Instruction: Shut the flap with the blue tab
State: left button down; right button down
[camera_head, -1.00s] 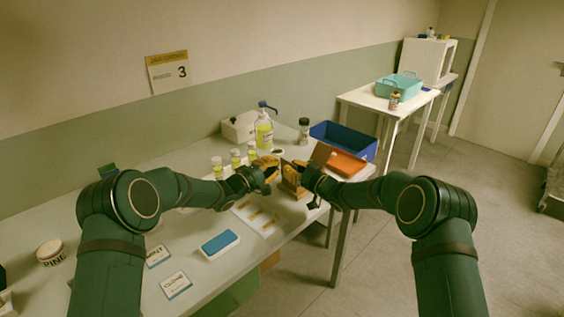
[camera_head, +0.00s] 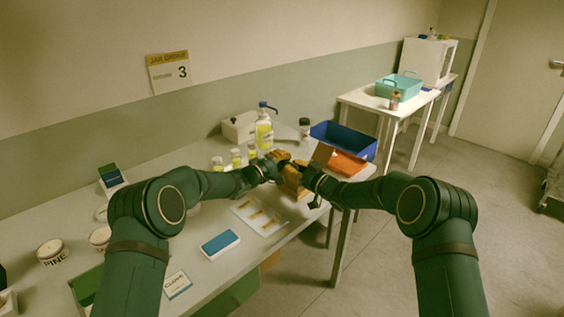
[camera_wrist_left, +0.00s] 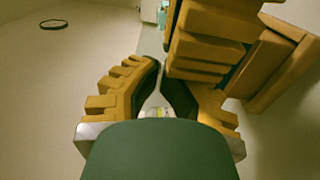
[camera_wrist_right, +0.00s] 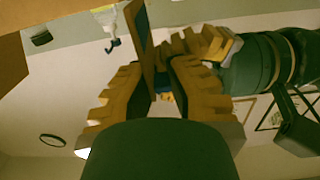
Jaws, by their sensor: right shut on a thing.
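A brown carton panel (camera_head: 322,154) stands upright beside an orange piece (camera_head: 349,163) at the table's right end. My right gripper (camera_wrist_right: 161,65) is shut on a thin brown flap, whose upper part (camera_wrist_right: 141,35) sticks out past the fingertips. A small blue spot shows between its fingers, but I cannot tell whether it is the blue tab. My left gripper (camera_wrist_left: 163,62) has its fingertips drawn together with nothing seen between them. In the left wrist view, the right gripper's yellow fingers are close to it, at upper right. In the head view the hands hide most of the carton.
A blue bin (camera_head: 345,138) stands behind the orange piece. A pump bottle (camera_head: 264,132) and several small yellow-green bottles stand behind the left hand. A striped card (camera_head: 260,216) and a blue-topped block (camera_head: 220,244) lie in front. A side table is at the back right.

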jog(key=shift+s+a+f, duration=0.15)
jog(key=shift+s+a, duration=0.05)
jog(key=shift+a, duration=0.15)
jog(key=c, duration=1)
grip_release()
jog(key=shift+o, duration=0.2)
jog(key=shift+w+d, duration=0.1)
jog(key=shift+d, duration=0.05)
